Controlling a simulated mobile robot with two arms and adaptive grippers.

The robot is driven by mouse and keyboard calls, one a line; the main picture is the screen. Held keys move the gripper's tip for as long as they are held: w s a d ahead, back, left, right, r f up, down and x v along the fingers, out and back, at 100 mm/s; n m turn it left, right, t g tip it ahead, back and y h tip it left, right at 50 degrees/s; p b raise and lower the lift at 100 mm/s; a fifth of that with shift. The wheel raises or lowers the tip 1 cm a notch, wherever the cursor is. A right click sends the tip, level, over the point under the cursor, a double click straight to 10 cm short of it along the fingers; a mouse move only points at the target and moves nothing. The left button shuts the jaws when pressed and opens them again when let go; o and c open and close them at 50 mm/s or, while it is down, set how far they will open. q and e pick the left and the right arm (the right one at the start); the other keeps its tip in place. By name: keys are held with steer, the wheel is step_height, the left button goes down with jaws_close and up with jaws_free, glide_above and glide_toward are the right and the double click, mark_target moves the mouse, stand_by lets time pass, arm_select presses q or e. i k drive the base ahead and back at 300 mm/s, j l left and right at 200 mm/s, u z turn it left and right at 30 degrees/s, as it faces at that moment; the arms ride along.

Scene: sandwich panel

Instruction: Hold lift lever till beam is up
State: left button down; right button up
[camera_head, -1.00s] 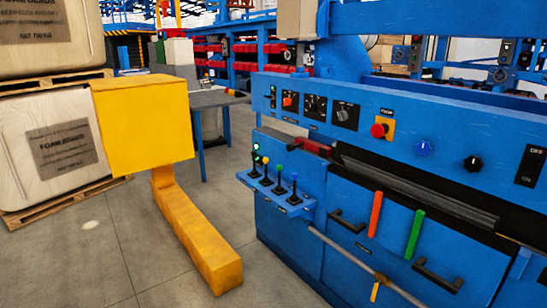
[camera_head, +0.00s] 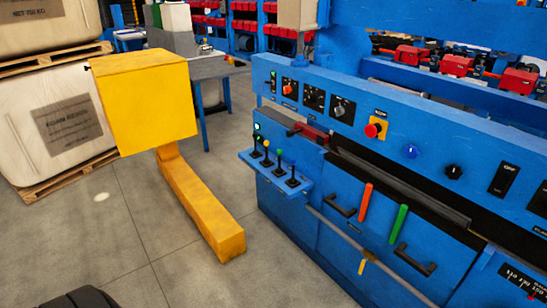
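Several small black levers with coloured knobs stand on a blue shelf (camera_head: 273,185) at the left end of the blue machine (camera_head: 300,160). A yellow-knobbed lever (camera_head: 267,146), a green-knobbed lever (camera_head: 279,155) and a blue-knobbed lever (camera_head: 292,166) show clearly. I cannot read which one is the lift lever. A blue beam (camera_head: 450,95) runs across behind the control panel; I cannot tell its height or whether it is the task's beam. Neither of my grippers is in view.
A yellow box on a yellow L-shaped foot (camera_head: 205,215) stands left of the levers. Clear grey floor (camera_head: 110,235) lies around it. An emergency stop (camera_head: 375,129) and knobs sit on the panel. Red and green bars (camera_head: 398,225) are below. Wrapped blocks on pallets (camera_head: 70,130) stand far left.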

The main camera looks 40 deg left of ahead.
mark_target(279, 152)
steer(key=i+j+u, duration=0.2)
steer(key=i+j, duration=0.2)
steer(key=i+j+u, duration=0.2)
steer(key=i+j, duration=0.15)
steer(key=i, duration=0.2)
steer(key=i+j+u, duration=0.15)
steer(key=i, duration=0.35)
steer(key=i+j+u, duration=0.2)
steer(key=i, duration=0.3)
steer(key=j, duration=0.1)
